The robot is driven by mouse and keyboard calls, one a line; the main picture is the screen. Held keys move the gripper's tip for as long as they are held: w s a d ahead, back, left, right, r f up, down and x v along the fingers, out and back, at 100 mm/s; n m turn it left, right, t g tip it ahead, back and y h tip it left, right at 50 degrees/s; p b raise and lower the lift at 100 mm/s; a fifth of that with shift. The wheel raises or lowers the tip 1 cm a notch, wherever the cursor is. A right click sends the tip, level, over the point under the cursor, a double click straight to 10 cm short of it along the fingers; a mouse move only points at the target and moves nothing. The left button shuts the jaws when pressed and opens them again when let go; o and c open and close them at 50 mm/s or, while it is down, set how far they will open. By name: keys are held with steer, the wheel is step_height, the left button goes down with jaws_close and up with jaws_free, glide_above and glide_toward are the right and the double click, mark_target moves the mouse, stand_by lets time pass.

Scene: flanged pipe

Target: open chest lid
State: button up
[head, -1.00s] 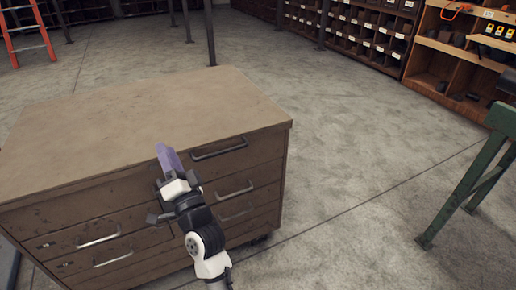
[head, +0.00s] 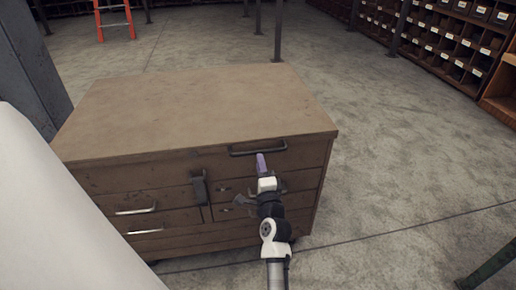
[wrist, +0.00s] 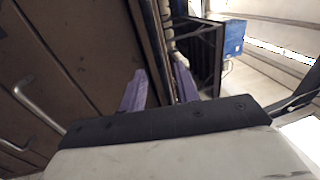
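The chest (head: 200,105) is a brown wooden cabinet with a flat tan top, and that top looks closed. A dark bar handle (head: 258,150) sits on the upper front, right of the middle. My gripper (head: 261,157) is in front of it, with purple fingertips close below the bar; I cannot tell if they touch it. In the wrist view, the two purple fingers of my gripper (wrist: 160,85) stand apart, with nothing clearly held between them. The chest's brown front (wrist: 75,45) fills the left of that view.
Lower drawers carry metal handles (head: 136,211), and a dark upright piece (head: 199,188) is on the front. A grey post (head: 35,70) stands at the left. Shelves of bins (head: 450,40) are at the back right. A green leg (head: 490,268) is at lower right. Floor between is clear.

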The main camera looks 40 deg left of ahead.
mark_target(257, 152)
steer(key=x, duration=0.5)
steer(key=shift+w+a+p, duration=0.25)
steer(key=shift+p, duration=0.15)
steer(key=shift+c, duration=0.3)
jaws_close()
